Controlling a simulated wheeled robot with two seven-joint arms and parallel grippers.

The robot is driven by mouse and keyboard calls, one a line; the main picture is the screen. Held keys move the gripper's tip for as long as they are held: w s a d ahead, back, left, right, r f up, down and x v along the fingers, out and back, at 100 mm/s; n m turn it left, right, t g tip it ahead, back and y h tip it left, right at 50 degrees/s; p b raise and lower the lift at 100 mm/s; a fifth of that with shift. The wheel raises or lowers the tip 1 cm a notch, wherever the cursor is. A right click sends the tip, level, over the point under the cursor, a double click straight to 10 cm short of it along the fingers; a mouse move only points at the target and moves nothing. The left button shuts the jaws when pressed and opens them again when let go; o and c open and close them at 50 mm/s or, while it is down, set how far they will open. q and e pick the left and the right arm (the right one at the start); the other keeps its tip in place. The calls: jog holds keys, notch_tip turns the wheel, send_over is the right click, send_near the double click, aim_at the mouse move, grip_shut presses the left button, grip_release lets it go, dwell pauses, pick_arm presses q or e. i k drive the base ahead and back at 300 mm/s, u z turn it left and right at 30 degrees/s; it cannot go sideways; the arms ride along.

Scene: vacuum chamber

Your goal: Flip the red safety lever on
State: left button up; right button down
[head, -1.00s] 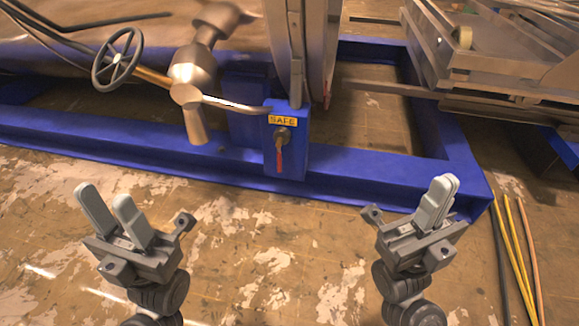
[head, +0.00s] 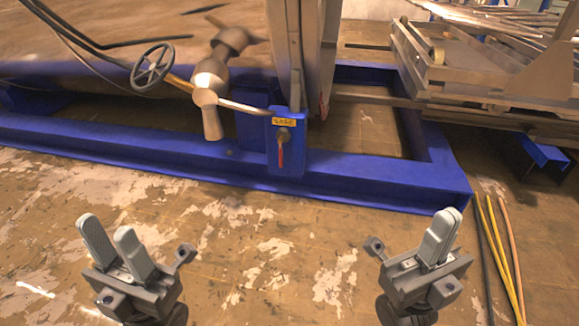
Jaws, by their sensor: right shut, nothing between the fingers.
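The red safety lever (head: 281,155) hangs down from a dark round pivot on the front of a blue box (head: 291,165). A yellow label (head: 284,122) sits above the pivot. My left gripper (head: 108,232) is open and empty at the lower left, with its two grey fingers apart. My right gripper (head: 442,234) is shut and empty at the lower right, its fingers together. Both grippers are well apart from the lever, low in the picture and on either side of it.
A blue frame (head: 200,167) runs across the floor. A handwheel (head: 152,66) and metal pipe fittings (head: 209,85) stand left of the box. A metal cart (head: 470,75) is at the upper right. Yellow and black cables (head: 500,250) lie at right. The floor in front is clear.

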aim_at(281, 157)
jog(key=z, duration=0.45)
jog(key=i, duration=1.15)
jog(key=u, duration=0.75)
jog(key=i, duration=0.35)
jog(key=u, duration=0.25)
